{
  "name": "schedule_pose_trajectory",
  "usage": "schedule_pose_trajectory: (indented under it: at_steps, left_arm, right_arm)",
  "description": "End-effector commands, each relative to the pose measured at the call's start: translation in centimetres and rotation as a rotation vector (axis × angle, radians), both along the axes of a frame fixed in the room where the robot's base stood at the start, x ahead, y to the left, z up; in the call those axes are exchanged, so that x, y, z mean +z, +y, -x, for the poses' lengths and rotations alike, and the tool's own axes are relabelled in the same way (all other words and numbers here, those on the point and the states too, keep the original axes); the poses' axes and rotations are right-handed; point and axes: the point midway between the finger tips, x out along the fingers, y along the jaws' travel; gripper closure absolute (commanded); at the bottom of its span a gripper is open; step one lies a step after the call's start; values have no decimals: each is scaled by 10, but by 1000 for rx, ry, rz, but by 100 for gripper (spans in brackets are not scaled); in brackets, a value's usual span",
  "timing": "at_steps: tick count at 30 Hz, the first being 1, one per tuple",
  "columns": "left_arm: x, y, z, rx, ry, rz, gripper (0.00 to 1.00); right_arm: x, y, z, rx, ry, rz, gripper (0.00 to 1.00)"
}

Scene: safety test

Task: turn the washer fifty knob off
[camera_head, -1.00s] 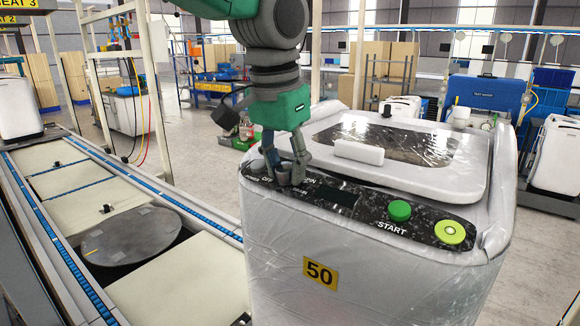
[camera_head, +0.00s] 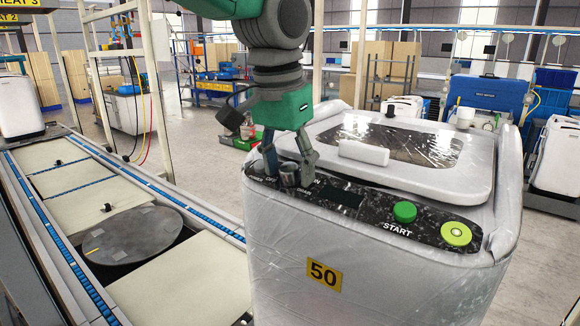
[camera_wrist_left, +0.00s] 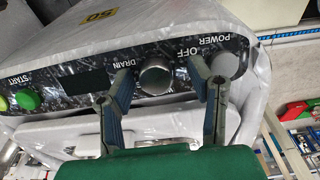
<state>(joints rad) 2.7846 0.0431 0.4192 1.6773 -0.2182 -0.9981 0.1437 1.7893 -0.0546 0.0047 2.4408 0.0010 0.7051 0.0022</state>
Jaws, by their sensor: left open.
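The washer (camera_head: 290,270) with the yellow 50 label (camera_head: 324,274) stands in front of me, wrapped in clear plastic. Its round knob (camera_head: 289,176) sits on the dark panel, between the DRAIN and OFF lettering in the left wrist view, where the knob (camera_wrist_left: 155,77) shows clearly. My left gripper (camera_head: 288,168) is over the panel, open, with one finger on each side of the knob. In the left wrist view the open fingers (camera_wrist_left: 160,74) show gaps beside the knob. A grey round control by POWER (camera_wrist_left: 224,65) is just outside one finger. My right gripper is out of view.
A green START button (camera_head: 404,211) and a yellow-green button (camera_head: 456,233) are on the panel's right. The lid with a white handle (camera_head: 363,153) lies behind the panel. A conveyor (camera_head: 75,205) runs along the left.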

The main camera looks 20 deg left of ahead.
Motion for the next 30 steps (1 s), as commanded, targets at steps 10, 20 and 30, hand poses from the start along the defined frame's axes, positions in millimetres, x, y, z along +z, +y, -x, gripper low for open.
schedule_pose_trajectory:
  at_steps: [10, 20, 30]
  left_arm:
    - [47, 2, 5, 0, -5, 2, 52]
    - [105, 6, 12, 1, -1, 1, 52]
    - [117, 7, 14, 0, 2, -1, 52]
  right_arm:
    - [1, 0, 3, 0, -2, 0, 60]
    - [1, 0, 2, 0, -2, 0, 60]
    - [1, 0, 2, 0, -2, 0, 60]
